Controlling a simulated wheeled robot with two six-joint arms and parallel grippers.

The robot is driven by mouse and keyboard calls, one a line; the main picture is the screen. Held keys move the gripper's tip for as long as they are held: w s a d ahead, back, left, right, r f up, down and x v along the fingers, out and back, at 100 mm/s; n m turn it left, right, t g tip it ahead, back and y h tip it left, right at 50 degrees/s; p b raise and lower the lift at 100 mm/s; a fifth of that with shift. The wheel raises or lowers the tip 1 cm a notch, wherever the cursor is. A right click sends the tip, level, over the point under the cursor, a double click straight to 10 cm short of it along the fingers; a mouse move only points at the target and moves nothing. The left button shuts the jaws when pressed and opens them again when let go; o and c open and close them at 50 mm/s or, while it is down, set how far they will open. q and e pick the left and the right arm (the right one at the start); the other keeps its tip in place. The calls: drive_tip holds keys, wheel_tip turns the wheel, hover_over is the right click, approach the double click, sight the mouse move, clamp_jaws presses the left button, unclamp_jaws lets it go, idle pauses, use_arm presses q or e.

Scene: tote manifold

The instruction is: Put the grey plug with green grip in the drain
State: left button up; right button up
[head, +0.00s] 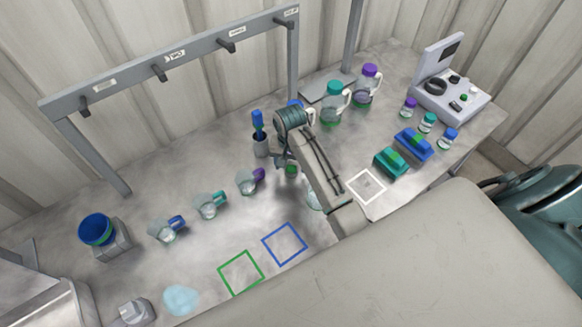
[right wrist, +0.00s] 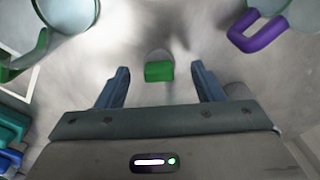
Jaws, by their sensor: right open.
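The grey plug with green grip (head: 291,170) is on the grey bench under my right gripper (head: 285,160). In the right wrist view its green grip (right wrist: 158,71) shows between the two fingertips, slightly left of centre, with its grey body behind. The right gripper (right wrist: 160,80) is open and empty, its fingers apart on either side of the plug; its height above the plug is hard to judge. I cannot make out the drain for certain in either view. My left gripper is not in view.
A purple-handled beaker (head: 249,182) stands left of the gripper, and a green-handled clear vessel (right wrist: 68,14) shows upper left in the wrist view. A holder with a blue-handled tool (head: 258,135) stands close behind. The blue square outline (head: 284,244) and green square outline (head: 241,272) are empty.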

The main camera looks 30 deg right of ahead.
sight(291, 170)
drive_tip(key=shift+s+f, duration=0.25)
drive_tip(key=shift+f, duration=0.65)
drive_tip(key=shift+w+f, duration=0.15)
drive_tip(key=shift+f, duration=0.25)
drive_tip(key=shift+r, duration=0.1)
drive_tip(key=c, duration=1.1)
drive_tip(key=shift+o, duration=0.2)
